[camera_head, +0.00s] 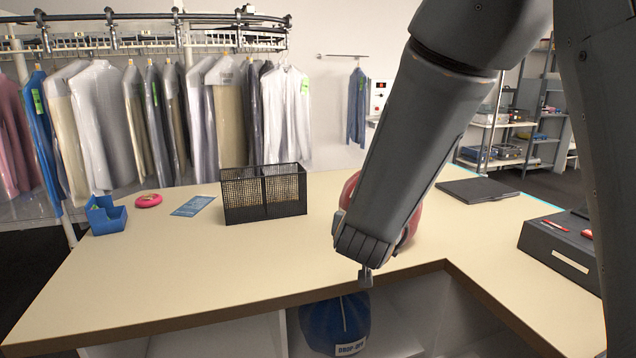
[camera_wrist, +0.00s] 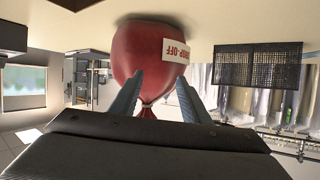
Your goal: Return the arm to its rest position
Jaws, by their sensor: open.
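My arm reaches over the counter (camera_head: 150,270) in the head view, and its wrist hides the middle of a red bag (camera_head: 411,228). In the wrist view, which is upside down, the red bag (camera_wrist: 150,55) sits on the counter with a white drop-off label and a tied neck. My gripper (camera_wrist: 158,92) is open, its two grey-blue fingers apart on either side of the bag's neck in that view. I cannot tell whether they touch it.
A black wire basket (camera_head: 264,193), a blue tray (camera_head: 105,215), a pink round item (camera_head: 148,200) and a blue card (camera_head: 193,206) lie left. A blue bag (camera_head: 335,322) sits below the counter. The front left counter is clear.

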